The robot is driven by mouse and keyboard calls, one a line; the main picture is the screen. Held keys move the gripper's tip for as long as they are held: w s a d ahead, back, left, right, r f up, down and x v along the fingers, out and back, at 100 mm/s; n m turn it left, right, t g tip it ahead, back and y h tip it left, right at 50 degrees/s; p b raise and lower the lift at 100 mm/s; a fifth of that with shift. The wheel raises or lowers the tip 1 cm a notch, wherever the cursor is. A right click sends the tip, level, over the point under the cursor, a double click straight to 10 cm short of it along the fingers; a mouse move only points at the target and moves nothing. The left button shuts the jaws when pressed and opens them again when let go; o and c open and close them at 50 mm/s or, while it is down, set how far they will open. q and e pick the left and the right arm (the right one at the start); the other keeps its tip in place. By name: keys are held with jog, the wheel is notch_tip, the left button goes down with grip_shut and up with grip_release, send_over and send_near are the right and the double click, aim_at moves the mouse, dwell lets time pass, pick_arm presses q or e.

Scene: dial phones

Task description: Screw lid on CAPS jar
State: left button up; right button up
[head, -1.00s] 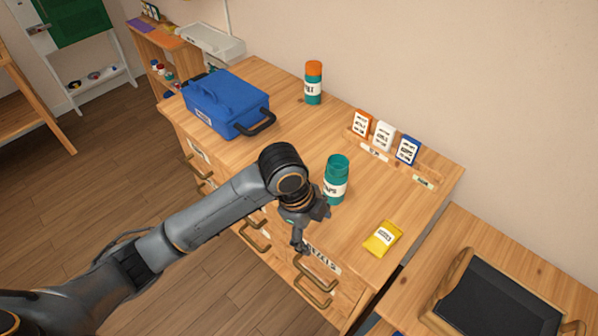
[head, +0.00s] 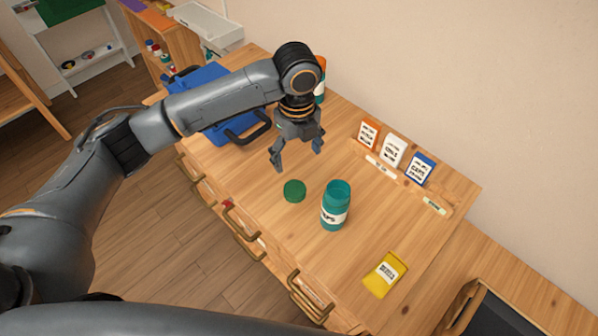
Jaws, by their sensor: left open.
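The teal CAPS jar (head: 334,207) stands upright and open-topped on the wooden cabinet top, its white label partly readable. A round green lid (head: 294,191) lies flat on the wood just left of the jar, apart from it. My left gripper (head: 296,161) is open and empty, pointing down above the cabinet top, a little behind the lid in the picture. My right gripper is not in view.
A blue case (head: 240,124) and a jar with an orange lid (head: 321,82) are partly hidden behind my left arm. Orange, white and blue cards (head: 419,170) stand in a wooden rack at the back. A yellow card (head: 385,275) lies at the right. Wood around the jar is clear.

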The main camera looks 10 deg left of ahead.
pick_arm(q)
jog(key=s, duration=0.1)
jog(key=p, duration=0.1)
send_over(294, 188)
jog(key=f, duration=0.5)
jog(key=d+f, duration=0.1)
jog(key=f, duration=0.1)
jog(key=shift+s+f, duration=0.15)
jog(key=shift+s, duration=0.15)
jog(key=shift+f, duration=0.5)
jog(key=f, duration=0.1)
jog(key=f+p, duration=0.1)
jog(key=f, duration=0.1)
jog(key=a+f, duration=0.1)
jog(key=shift+w+f, duration=0.3)
jog(key=shift+w, duration=0.05)
jog(key=shift+f, duration=0.3)
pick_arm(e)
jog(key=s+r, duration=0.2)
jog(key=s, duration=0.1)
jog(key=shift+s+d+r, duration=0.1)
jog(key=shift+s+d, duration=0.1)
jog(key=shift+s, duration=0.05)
